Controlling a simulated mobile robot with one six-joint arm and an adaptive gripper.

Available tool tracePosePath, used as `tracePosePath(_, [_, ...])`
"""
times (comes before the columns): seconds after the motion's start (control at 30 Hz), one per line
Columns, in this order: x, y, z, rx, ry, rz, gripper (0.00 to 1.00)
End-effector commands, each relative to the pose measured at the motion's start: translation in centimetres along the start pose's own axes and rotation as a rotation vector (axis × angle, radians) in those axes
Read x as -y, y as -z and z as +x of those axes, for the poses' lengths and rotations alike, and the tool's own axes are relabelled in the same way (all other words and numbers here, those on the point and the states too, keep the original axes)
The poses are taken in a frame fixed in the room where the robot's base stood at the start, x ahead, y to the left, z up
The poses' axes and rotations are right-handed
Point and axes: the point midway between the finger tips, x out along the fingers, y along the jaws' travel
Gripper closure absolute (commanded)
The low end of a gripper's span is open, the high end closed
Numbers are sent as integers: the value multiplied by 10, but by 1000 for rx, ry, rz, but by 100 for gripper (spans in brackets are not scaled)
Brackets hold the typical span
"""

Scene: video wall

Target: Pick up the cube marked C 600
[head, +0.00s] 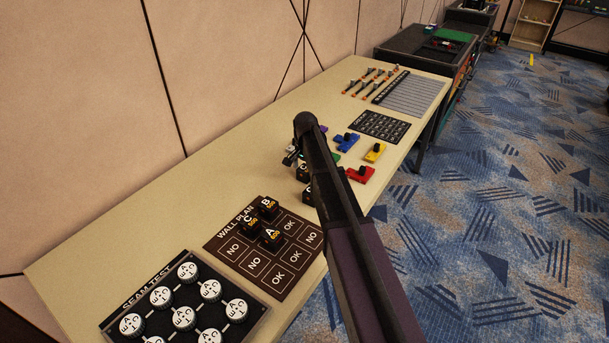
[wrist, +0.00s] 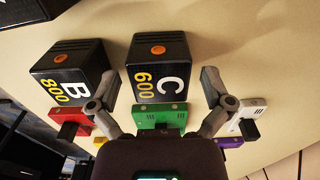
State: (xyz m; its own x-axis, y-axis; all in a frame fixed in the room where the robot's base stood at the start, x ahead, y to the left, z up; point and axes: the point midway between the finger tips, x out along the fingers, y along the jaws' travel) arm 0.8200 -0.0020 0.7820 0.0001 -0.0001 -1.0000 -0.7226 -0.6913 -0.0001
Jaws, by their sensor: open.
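The black cube marked C 600 (wrist: 158,68), with an orange spot on one face, stands on the table in the wrist view. My gripper (wrist: 160,80) is open, with one finger on either side of this cube's lettered face. I cannot tell whether the fingers touch it. A similar cube marked B 800 (wrist: 70,72) stands just left of it, close to my left finger. In the head view my gripper (head: 291,157) is mostly hidden behind my arm, beside a dark cube (head: 303,173); its marking is not readable there.
A green block (wrist: 160,115), a red block (wrist: 72,121) and a white one (wrist: 247,118) lie close by. The wall plan board (head: 225,247) bears several marked black cubes. The seam test board (head: 256,309) holds round pieces. Bare tabletop (head: 215,205) lies along the wall.

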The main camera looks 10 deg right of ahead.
Motion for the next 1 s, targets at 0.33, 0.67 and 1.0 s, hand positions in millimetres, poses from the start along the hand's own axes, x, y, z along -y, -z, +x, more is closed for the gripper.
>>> tracePosePath(0.33, [0, 0, 0, 0, 0, 0, 12])
tracePosePath(0.67, [0, 0, 0, 0, 0, 0, 82])
tracePosePath(1.0, [0, 0, -2, 0, 0, 0, 82])
